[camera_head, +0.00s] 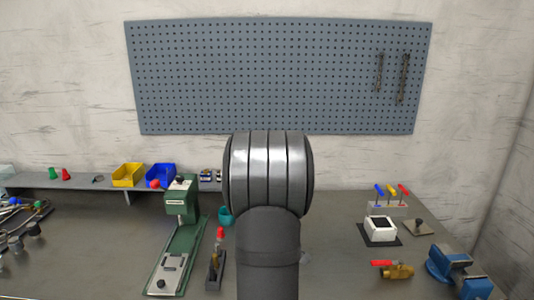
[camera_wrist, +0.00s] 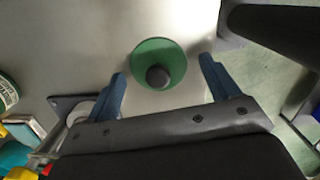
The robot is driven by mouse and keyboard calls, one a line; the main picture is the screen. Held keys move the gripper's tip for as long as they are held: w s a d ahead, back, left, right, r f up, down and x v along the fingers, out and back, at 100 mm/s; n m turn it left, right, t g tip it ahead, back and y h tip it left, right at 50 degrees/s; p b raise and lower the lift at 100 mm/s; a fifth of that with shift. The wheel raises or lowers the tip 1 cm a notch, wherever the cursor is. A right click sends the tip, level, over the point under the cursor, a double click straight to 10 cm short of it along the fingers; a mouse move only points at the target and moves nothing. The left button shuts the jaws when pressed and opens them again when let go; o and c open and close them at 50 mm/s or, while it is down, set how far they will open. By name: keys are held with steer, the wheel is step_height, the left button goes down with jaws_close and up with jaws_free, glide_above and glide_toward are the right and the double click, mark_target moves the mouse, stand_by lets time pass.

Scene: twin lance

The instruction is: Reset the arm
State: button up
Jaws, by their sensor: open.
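My gripper (camera_wrist: 162,66) shows in the wrist view with its two blue fingers spread apart. A green round cup-like thing (camera_wrist: 150,50) with a dark round knob or ball (camera_wrist: 158,77) at its middle appears between and beyond the fingers. I cannot tell how far below the fingers it is. Nothing is seen held. In the head view my arm rises in the middle and hides part of the bench; the gripper itself is not visible there.
On the bench a green press (camera_head: 180,235) stands left of my arm, near a teal cup (camera_head: 225,215). At right are a white box (camera_head: 381,229), a red-handled brass valve (camera_head: 393,270) and a blue vise (camera_head: 450,265). Yellow (camera_head: 128,175) and blue bins (camera_head: 161,173) sit on the shelf.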

step_height(320, 180, up, 12)
steer(key=a+r, duration=0.1)
steer(key=f, duration=0.8)
steer(key=d+f, duration=0.1)
steer(key=f, duration=0.3)
steer(key=shift+f, duration=0.35)
steer(key=shift+w+r, duration=0.2)
steer(key=shift+r, duration=0.05)
step_height(320, 180, up, 3)
steer(key=shift+r, duration=0.1)
steer(key=s+d+r, duration=0.6)
steer(key=d+r, duration=0.2)
steer(key=d, duration=0.2)
steer(key=w+a+r, duration=0.1)
steer(key=w+r, duration=0.2)
steer(key=w, duration=1.9)
steer(key=w+a+f, duration=0.3)
steer(key=w+a, duration=0.2)
steer(key=shift+w+f, duration=0.15)
